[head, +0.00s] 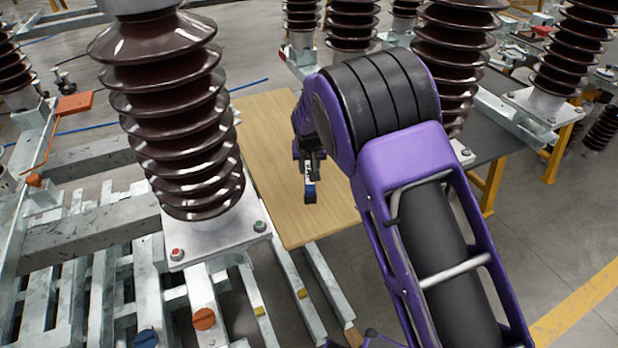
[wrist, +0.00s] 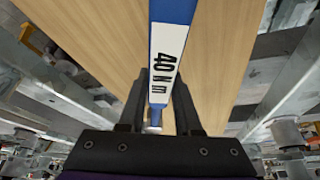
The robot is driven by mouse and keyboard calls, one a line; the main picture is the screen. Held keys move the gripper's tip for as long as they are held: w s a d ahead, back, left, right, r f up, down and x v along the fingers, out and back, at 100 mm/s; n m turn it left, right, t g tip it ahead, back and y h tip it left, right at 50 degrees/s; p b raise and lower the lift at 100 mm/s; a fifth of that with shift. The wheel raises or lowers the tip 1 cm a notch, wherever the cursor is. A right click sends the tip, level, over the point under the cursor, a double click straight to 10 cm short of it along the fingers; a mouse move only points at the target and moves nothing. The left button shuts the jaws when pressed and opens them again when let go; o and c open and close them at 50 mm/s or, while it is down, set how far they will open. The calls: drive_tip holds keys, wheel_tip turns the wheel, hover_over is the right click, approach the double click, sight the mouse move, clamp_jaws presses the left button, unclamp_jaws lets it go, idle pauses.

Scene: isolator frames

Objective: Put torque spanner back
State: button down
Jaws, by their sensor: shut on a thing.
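The torque spanner (wrist: 172,45) is blue with a white label reading "40 N m" in the wrist view. It lies between the two dark fingers of my gripper (wrist: 163,78), which is shut on it. In the head view my gripper (head: 309,168) hangs over the wooden board, and a small blue part of the spanner (head: 310,194) shows below it. The spanner's far end runs out of the top of the wrist view. I cannot tell whether it touches the board.
A bare wooden board (head: 285,215) lies across grey metal beams. A large brown ribbed insulator (head: 175,110) on a bolted plate stands close to its left. More insulators (head: 455,65) stand behind my arm. An orange knob (head: 204,319) and a blue knob (head: 146,338) are at lower left.

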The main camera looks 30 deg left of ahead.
drive_tip(key=shift+w+f, duration=0.1)
drive_tip(key=shift+f, duration=1.7)
drive_tip(key=shift+f+b, duration=0.15)
drive_tip(key=shift+b, duration=0.15)
drive_tip(key=c, duration=0.6)
unclamp_jaws()
